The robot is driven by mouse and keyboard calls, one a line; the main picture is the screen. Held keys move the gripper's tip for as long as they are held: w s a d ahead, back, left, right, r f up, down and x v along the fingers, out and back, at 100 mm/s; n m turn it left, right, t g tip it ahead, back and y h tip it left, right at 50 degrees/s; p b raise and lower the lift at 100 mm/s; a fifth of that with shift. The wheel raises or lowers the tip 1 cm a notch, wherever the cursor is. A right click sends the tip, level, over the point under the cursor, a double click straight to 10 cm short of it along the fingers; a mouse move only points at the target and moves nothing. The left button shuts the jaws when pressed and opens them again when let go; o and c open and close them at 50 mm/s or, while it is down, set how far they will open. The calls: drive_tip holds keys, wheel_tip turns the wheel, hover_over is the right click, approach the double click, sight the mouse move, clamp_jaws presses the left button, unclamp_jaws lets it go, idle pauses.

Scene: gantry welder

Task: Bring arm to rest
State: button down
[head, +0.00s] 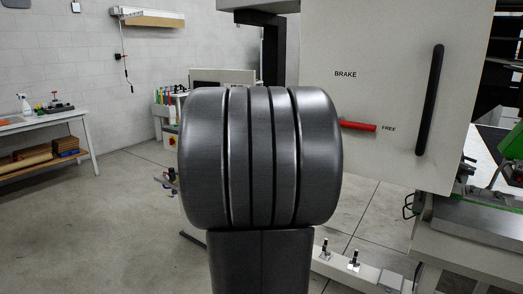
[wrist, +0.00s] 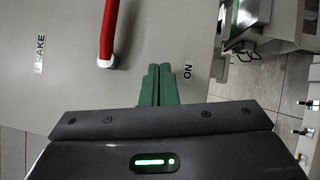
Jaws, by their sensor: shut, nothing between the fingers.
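My gripper (wrist: 158,78) shows in the wrist view with its two green fingers together and nothing between them. It points toward the pale panel (wrist: 60,90) of the machine. The red lever (wrist: 112,28) is up and to the left of the fingers, apart from them, and an "ON" label is just to their right. In the head view the gripper is hidden behind my large dark arm link. There the red lever (head: 358,125) lies nearly level, its visible end by the word "FREE", below the word "BRAKE" on the panel (head: 390,60).
A black vertical handle (head: 430,100) sticks out at the panel's right side. A workbench (head: 35,122) with a spray bottle stands at the far left. A machine bed with green parts (head: 510,145) is at the right. The floor at left is clear.

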drive_tip(key=shift+w+a+r+m+g+y+p, duration=0.3)
drive_tip(key=shift+a+m+g+y+p, duration=0.15)
drive_tip(key=shift+m+p, duration=0.45)
drive_tip(key=shift+f, duration=0.15)
